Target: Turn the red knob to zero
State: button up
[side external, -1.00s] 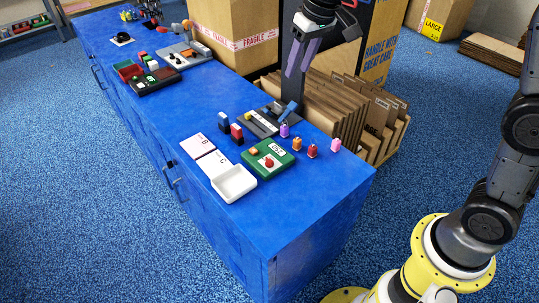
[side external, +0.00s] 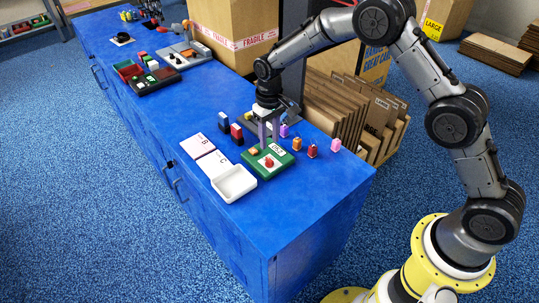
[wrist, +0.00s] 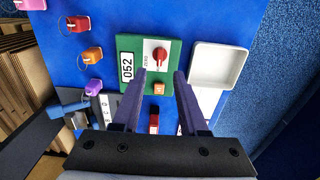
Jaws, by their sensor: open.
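The red knob (side external: 269,161) stands on a white plate on the green box (side external: 283,168). The wrist view shows the knob (wrist: 160,56) just beyond my fingertips, with small lettering beside it on the plate. Its exact pointing direction is hard to tell. The box also carries a white "052" label (wrist: 127,67) and an orange block (wrist: 159,88). My gripper (wrist: 160,73) is open, its purple fingers apart and empty. In the side view, my gripper (side external: 268,145) points down over the far part of the green box, close to the knob.
A white open tray (wrist: 220,64) sits beside the box. Several tagged coloured pieces, including a pink one (side external: 334,145), stand on the other side. Dark blocks with blue and red tops (side external: 236,133) stand behind. Cartons (side external: 340,112) are beside the blue bench (side external: 300,215).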

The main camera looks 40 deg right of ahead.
aim_at(269, 159)
notch_tip(269, 159, down, 8)
jog(key=shift+r, duration=0.25)
grip_shut()
dwell(0.3)
